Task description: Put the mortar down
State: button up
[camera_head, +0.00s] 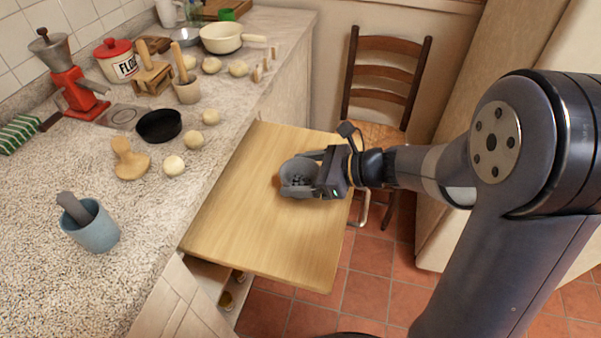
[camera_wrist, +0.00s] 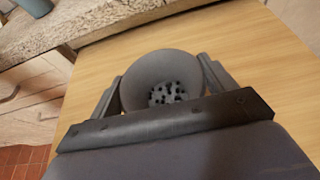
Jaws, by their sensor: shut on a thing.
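A grey mortar (camera_head: 297,179) with small dark bits inside is over the pull-out wooden board (camera_head: 240,230). My gripper (camera_head: 312,174) is shut on it from the right. In the wrist view the round mortar (camera_wrist: 150,68) sits between the two fingers (camera_wrist: 160,88), one on each side, with its open top and dark bits showing. I cannot tell whether its base touches the board.
The speckled counter (camera_head: 60,180) at left holds a blue mortar with a pestle (camera_head: 90,225), a dark pan (camera_head: 159,125), dough balls, a red grinder and a flour tin (camera_head: 116,62). A wooden chair (camera_head: 385,75) stands behind the board. The board's front part is clear.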

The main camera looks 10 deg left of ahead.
jog(key=o, duration=1.4)
jog(key=shift+f, duration=0.1)
jog(key=shift+d+r, duration=0.1)
jog(key=shift+r, duration=0.15)
jog(key=p+v, duration=0.1)
jog(key=v, duration=1)
jog(key=shift+d, duration=0.4)
